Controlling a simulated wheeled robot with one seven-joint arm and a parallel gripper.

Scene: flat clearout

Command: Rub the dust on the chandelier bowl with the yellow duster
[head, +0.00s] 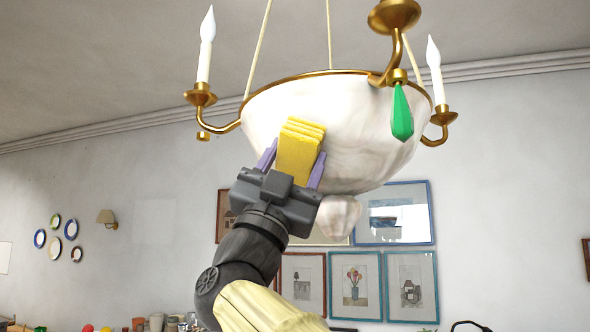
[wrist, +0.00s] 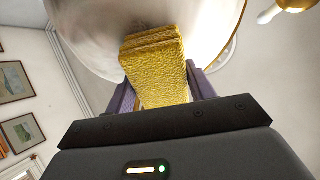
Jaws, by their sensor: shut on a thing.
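The chandelier bowl (head: 350,125) is white marbled stone with a gold rim and hangs from the ceiling in the head view. It fills the top of the wrist view (wrist: 90,25). My gripper (head: 293,165) is shut on the yellow duster (head: 300,147), a folded ribbed block held between purple fingers. The duster also shows in the wrist view (wrist: 158,75), its upper end against or very close to the bowl's lower left side. I cannot tell for sure whether it touches. A greyish patch shows on the bowl beside the duster in the wrist view; I cannot tell if it is dust.
Gold arms with candles (head: 206,45) stick out on both sides of the bowl. A green crystal (head: 402,112) hangs at its front right. Framed pictures (head: 355,285) and a wall lamp (head: 106,217) are on the far wall. The air left of the bowl is clear.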

